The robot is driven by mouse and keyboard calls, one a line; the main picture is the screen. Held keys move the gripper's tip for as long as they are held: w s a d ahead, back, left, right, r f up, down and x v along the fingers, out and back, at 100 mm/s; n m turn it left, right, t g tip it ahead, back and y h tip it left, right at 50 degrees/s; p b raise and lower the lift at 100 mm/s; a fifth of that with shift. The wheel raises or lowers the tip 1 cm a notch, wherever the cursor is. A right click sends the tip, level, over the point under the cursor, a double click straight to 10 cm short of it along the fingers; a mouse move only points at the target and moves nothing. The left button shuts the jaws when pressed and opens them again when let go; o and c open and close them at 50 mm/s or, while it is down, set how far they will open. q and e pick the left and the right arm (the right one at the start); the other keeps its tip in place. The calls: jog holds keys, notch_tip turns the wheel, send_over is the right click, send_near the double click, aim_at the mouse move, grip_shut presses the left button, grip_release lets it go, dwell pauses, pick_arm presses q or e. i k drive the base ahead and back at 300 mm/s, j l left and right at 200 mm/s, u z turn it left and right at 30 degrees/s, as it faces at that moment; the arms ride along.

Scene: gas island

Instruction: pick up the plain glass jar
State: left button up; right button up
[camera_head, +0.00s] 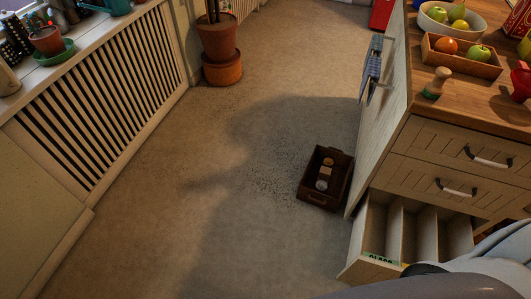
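A dark wooden crate (308,194) stands on the floor beside the kitchen island. Several small items lie in it, too small to make out well. The one nearest its front is a pale, glassy round item (321,185), which may be the plain glass jar; I cannot tell for sure. Behind it are a brownish item (325,172) and one with a yellowish top (328,161). Part of my own body covers the lower right corner. Neither of my grippers shows, so I cannot see what they hold.
The island's bottom drawer (364,245) is pulled open, with dividers and a green label at its front. Fruit in a bowl (474,19) and a wooden tray (489,69) stand on the worktop. A potted plant (218,45) stands behind. The floor left of the crate is clear.

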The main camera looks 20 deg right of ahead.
aim_at(327, 162)
jog(key=i+j, duration=0.2)
jog(key=i, duration=0.25)
jog(key=i+j+u, duration=0.1)
jog(key=i+j, duration=0.15)
jog(key=i, duration=0.15)
jog(key=i+j, duration=0.15)
jog(key=i, duration=0.3)
jog(key=i+z, duration=0.3)
jog(key=z, duration=0.15)
jog(key=i+j+z, duration=0.1)
jog(key=i+z, duration=0.15)
jog(key=z, duration=0.15)
jog(key=i+j+z, duration=0.2)
jog(key=z, duration=0.25)
jog(key=i+j+z, duration=0.3)
jog(key=z, duration=0.15)
